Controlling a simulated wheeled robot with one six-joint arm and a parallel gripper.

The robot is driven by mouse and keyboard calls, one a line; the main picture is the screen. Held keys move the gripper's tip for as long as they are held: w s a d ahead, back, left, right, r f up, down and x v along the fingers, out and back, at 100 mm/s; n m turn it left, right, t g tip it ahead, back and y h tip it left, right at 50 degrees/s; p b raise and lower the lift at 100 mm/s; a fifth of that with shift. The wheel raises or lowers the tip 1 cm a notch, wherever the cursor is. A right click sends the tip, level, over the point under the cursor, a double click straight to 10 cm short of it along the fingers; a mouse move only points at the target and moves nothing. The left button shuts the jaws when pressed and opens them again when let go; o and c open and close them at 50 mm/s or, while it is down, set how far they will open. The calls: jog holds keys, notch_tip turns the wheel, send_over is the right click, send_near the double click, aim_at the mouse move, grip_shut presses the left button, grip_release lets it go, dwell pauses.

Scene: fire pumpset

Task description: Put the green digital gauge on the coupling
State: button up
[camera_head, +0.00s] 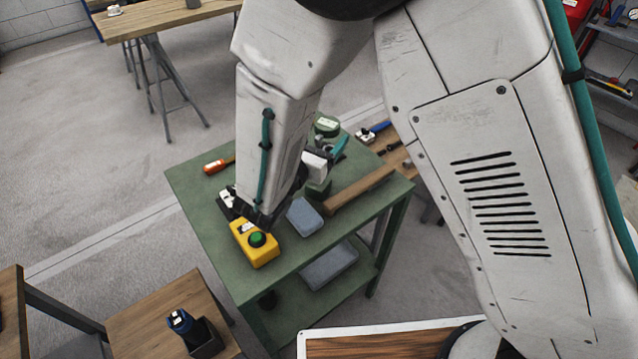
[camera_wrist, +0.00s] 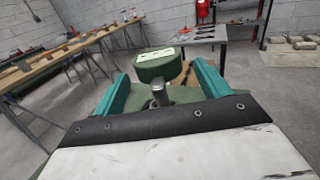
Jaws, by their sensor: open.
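The green digital gauge (camera_head: 327,125) has a round green body with a pale face. It is near the far edge of the green table, beside my gripper (camera_head: 335,150). In the wrist view the gauge (camera_wrist: 158,66) stands ahead, with a grey metal stem (camera_wrist: 160,95) below it. The teal fingers of my gripper (camera_wrist: 160,85) are apart, one on either side of the stem. I cannot tell whether they touch it. My arm hides part of this spot in the head view. I cannot make out the coupling for certain.
The green table (camera_head: 200,185) also holds a yellow box with a green button (camera_head: 254,246), a grey-blue block (camera_head: 304,216), a wooden bar (camera_head: 358,192) and an orange-handled tool (camera_head: 215,166). A blue-topped item (camera_head: 180,320) stands on a wooden table at lower left.

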jog(key=shift+w+d, duration=0.15)
jog(key=shift+w, duration=0.1)
grip_shut()
jog(key=shift+r, duration=0.1)
